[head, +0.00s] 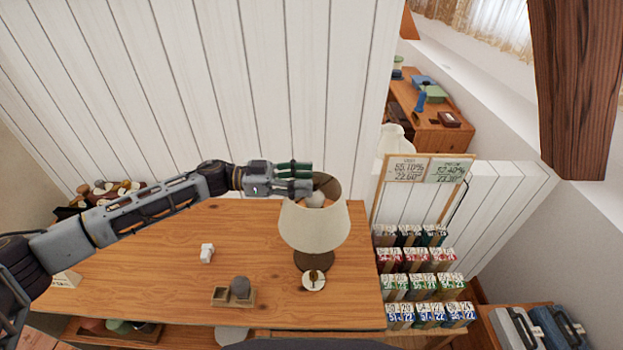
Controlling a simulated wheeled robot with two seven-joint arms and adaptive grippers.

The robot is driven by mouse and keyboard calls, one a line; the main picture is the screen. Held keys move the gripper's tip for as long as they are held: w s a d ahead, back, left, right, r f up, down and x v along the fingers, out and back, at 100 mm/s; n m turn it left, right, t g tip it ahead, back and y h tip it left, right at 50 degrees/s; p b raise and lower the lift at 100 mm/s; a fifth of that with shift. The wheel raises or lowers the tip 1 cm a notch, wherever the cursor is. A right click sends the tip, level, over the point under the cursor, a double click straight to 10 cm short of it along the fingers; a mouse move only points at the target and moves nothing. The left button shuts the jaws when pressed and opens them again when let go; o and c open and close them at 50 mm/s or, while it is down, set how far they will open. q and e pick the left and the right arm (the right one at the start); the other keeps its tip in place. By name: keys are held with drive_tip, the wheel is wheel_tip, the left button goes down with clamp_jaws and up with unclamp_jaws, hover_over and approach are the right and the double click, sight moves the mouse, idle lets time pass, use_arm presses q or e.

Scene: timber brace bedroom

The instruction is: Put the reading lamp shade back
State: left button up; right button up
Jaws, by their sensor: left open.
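The cream lamp shade (314,228) stands upright over the dark round lamp base (314,261) at the right part of the wooden table (150,272). A pale rounded shape, likely the bulb, shows through the shade's open top. My left gripper (310,178) reaches in from the left to the shade's upper left rim. Its fingers are apart, and the lower one overlaps the rim in the picture. I cannot tell whether it touches the shade. The joint between shade and base is hidden, so I cannot tell how the shade is seated. My right gripper is not in view.
A round white dish (314,281) lies in front of the lamp. A small white object (207,253) and a wooden tray (221,296) with a grey ball (240,287) are on the table. A card rack (420,262) stands right of it. The table's left middle is clear.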

use_arm(q)
drive_tip(key=a, duration=0.9)
idle(1.0)
